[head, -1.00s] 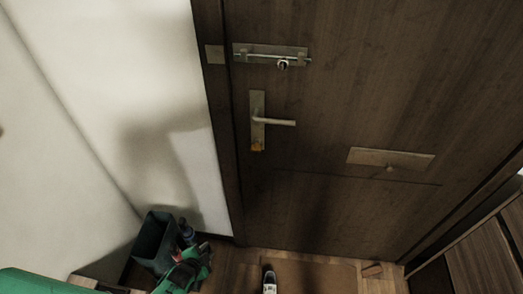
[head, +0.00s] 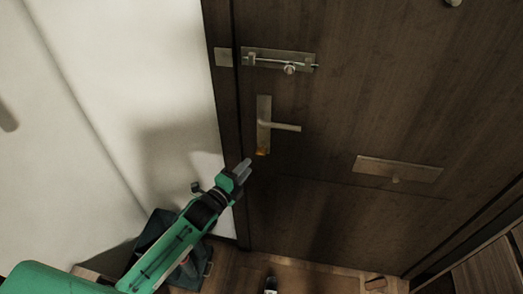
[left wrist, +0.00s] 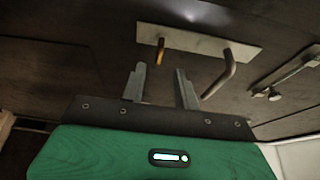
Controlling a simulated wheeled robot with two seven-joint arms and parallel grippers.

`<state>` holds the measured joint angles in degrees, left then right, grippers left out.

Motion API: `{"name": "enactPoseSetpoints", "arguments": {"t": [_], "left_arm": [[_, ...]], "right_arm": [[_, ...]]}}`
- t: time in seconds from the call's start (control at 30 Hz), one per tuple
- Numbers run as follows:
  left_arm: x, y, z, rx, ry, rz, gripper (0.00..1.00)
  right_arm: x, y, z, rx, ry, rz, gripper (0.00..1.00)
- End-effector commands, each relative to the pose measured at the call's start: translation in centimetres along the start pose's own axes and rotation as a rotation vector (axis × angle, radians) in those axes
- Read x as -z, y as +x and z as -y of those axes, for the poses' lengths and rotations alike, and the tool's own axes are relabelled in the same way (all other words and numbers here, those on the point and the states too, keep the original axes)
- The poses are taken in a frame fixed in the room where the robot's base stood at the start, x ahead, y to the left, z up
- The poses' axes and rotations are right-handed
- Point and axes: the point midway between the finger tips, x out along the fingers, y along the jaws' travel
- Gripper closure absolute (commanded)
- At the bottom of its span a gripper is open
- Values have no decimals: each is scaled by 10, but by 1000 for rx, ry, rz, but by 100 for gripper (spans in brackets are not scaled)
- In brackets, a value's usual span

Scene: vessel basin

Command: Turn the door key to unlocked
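The door key (head: 262,151) is a small orange-yellow piece at the bottom of the handle plate (head: 264,108) on the dark wooden door. In the left wrist view the key (left wrist: 160,50) sticks out from the plate (left wrist: 205,42), beyond the fingers. The lever handle (head: 285,127) points right in the head view. My left gripper (head: 245,166) is below and left of the key, apart from it. In the left wrist view its two fingers (left wrist: 160,83) stand apart with nothing between them. My right gripper shows in no view.
A slide bolt (head: 278,61) is above the handle and a mail slot plate (head: 398,169) is to its right. The white wall (head: 120,90) stands close on the left. A dark bin (head: 150,238) is on the floor behind my left arm.

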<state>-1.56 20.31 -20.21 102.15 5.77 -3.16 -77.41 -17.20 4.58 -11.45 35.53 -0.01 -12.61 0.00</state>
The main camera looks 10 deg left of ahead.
Motion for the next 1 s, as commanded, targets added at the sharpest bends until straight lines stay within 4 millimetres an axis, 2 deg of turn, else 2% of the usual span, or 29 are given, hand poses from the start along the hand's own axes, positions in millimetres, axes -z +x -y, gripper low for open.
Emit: {"name": "enactPoseSetpoints", "arguments": {"t": [0.03,0.3,0.5,0.7,0.93,0.97,1.0], "left_arm": [[0,11,3,1,0,0,69],[0,60,2,0,-1,0,69],[0,83,1,0,-1,0,69],[0,92,0,-1,-1,-1,69],[0,92,-1,-1,-1,-1,69],[0,92,-1,-1,-1,0,71],[0,92,-1,-1,-1,0,79]], "right_arm": [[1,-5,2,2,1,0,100],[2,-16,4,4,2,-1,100],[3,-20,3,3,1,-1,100],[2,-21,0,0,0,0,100],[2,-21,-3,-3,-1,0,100],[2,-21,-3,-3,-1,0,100],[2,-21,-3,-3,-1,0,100]]}}
